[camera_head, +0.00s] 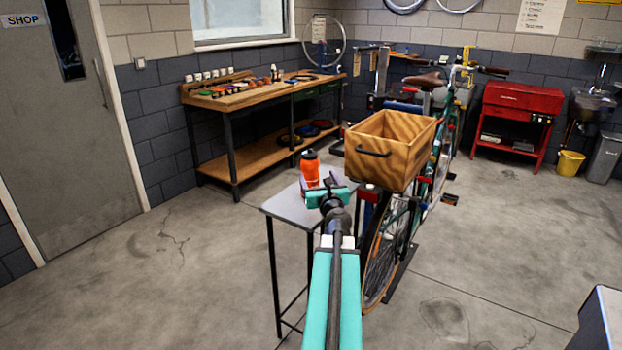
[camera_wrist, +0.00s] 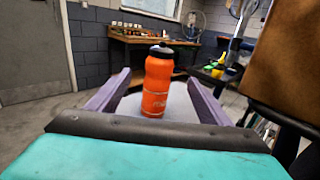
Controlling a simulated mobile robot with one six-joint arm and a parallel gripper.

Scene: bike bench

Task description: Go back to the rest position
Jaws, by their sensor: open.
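My gripper (camera_head: 328,180) is at the end of my teal arm, over the small grey side table (camera_head: 288,206). In the wrist view its two purple fingers (camera_wrist: 155,92) are spread apart. An orange bottle (camera_head: 310,168) with a dark cap stands upright on the small table, just beyond my gripper. In the wrist view the bottle (camera_wrist: 157,84) shows between the fingers, with space on both sides. It does not look gripped.
A wooden crate (camera_head: 392,146) on the bicycle (camera_head: 385,240) is close to the right of my gripper. A workbench (camera_head: 262,95) with small items stands behind. A red tool cabinet (camera_head: 515,112) is at the back right. The floor at left is clear.

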